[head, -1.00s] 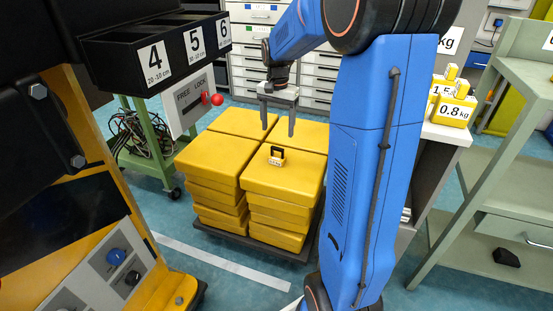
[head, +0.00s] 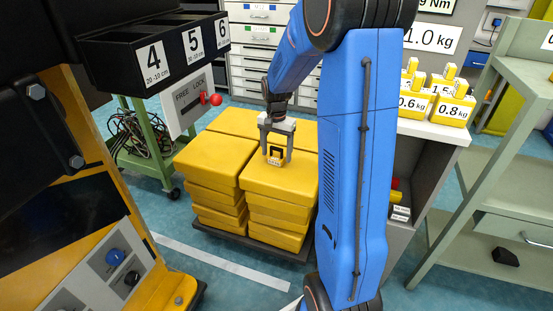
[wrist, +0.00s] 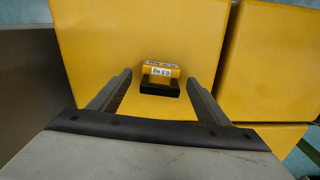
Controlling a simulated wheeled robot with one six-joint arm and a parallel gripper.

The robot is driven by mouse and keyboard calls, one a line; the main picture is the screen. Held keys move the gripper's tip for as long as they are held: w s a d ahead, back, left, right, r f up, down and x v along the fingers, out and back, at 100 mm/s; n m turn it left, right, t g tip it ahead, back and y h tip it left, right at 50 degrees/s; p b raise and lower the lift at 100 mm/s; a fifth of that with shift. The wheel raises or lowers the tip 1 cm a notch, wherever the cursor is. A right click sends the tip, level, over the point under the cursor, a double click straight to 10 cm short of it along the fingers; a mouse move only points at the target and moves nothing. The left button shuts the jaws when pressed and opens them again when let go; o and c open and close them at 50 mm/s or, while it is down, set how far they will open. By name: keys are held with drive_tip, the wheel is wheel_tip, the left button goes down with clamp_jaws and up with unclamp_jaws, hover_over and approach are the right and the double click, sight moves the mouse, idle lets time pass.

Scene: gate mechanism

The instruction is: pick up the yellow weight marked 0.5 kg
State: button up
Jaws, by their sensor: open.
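The small yellow weight (head: 274,161) with a black handle sits on top of the front right stack of large yellow slabs. In the wrist view the weight (wrist: 160,73) shows a white label that is too blurred to read surely, and its dark handle points toward me. My gripper (head: 275,158) is open above the stack, with one finger on each side of the weight. In the wrist view my gripper (wrist: 160,84) shows clear gaps between both fingers and the weight. The fingers do not touch it there.
Stacks of yellow slabs (head: 212,160) stand on a dark pallet. More yellow weights, such as one marked 0.8 kg (head: 453,111), stand on a bench at the right. A black numbered box (head: 165,60) and lever panel (head: 187,105) are at the left. A green shelf (head: 500,160) is at the right.

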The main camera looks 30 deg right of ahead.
drive_tip(key=shift+c, duration=0.3)
drive_tip(key=c, duration=1.5)
